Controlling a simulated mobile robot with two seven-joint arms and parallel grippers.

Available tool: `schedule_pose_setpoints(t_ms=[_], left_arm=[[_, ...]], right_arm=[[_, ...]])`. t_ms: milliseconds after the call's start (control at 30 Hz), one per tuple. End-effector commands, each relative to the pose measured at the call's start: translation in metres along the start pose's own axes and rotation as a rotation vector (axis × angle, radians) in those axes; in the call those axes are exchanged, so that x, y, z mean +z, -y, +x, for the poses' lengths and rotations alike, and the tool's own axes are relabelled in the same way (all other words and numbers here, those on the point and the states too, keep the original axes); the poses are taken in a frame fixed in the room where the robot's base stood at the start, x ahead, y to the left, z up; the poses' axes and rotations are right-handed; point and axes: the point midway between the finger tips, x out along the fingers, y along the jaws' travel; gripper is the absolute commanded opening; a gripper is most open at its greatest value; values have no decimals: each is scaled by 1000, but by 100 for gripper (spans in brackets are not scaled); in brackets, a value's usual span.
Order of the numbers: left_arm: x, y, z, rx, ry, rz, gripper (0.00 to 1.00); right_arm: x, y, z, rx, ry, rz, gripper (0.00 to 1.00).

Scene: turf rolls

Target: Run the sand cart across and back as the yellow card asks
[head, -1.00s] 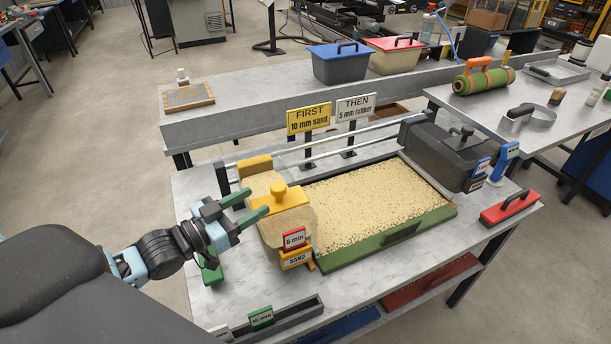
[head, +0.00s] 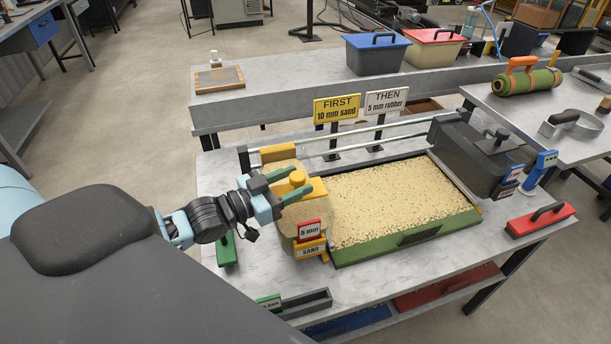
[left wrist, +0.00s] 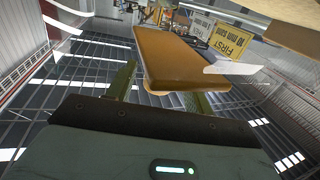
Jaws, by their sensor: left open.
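The sand cart (head: 318,210) has a yellow top with a round knob (head: 297,179), a red "5 mm" tag (head: 309,229) and a "SAND" label (head: 311,250). It stands at the left end of the green-edged, speckled bed (head: 400,205). The yellow card (head: 338,108) reads "FIRST 10 mm sand"; the white card (head: 387,102) reads "THEN 5 mm rubber". My left gripper (head: 290,182) is open, its green fingertips at the knob; whether they touch it I cannot tell. In the left wrist view a yellow-orange part (left wrist: 185,62) lies just beyond the fingers. My right gripper is out of view.
A dark cart (head: 470,150) stands at the bed's right end, with rails (head: 350,138) behind. A green-handled tool (head: 227,250) and a grey holder (head: 303,304) lie near the front left. A red block with a handle (head: 540,219) sits at the right.

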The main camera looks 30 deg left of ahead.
Motion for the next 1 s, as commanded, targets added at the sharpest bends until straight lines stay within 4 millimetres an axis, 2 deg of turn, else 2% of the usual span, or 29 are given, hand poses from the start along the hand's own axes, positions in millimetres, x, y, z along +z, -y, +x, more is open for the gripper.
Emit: schedule_pose_setpoints(t_ms=[100, 300, 700, 1000], left_arm=[[-1, 0, 14, -1, -3, 1, 52], [-1, 0, 29, 0, -1, 0, 52], [0, 0, 34, 0, 1, 0, 52], [0, 0, 34, 0, 0, 1, 14]], right_arm=[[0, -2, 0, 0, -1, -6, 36], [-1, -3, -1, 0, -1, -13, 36], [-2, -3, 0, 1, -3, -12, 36], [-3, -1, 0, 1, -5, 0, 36]])
